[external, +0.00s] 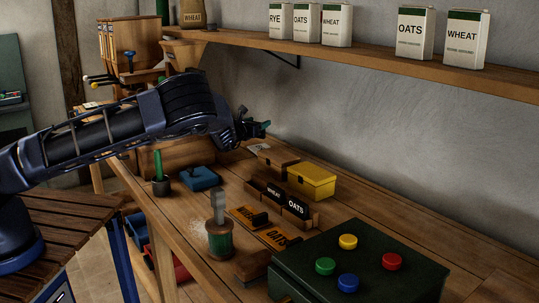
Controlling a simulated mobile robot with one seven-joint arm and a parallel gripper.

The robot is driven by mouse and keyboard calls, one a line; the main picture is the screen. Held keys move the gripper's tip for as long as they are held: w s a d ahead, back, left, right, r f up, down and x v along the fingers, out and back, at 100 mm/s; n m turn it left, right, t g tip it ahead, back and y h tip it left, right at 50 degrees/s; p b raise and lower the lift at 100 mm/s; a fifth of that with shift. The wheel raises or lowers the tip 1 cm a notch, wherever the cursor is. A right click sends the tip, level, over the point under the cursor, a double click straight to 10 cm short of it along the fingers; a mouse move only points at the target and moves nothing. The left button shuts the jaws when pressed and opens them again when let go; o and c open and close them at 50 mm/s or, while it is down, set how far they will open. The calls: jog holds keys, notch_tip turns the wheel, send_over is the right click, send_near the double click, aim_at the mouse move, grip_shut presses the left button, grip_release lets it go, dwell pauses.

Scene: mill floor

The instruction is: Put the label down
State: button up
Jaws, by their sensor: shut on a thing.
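My gripper (262,127) is raised above the far part of the workbench, its fingers pointing right. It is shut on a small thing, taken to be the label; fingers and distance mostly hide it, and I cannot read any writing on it. A wooden holder (255,185) on the bench carries a black WHEAT plate (273,190) and a black OATS plate (295,208). Orange plates lie flat in front of it, one reading OATS (279,237). A small pale piece (260,148) lies on the bench below my gripper.
A dark green box with coloured buttons (357,270) fills the near end. A shelf (370,66) with cartons runs above.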

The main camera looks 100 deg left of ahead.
jog(key=shift+f, duration=2.8)
jog(key=o, duration=1)
jog(key=shift+f, duration=0.15)
jog(key=shift+r, duration=0.2)
jog(key=d, duration=0.2)
jog(key=s+d+r, duration=0.1)
jog(key=shift+r, duration=2.95)
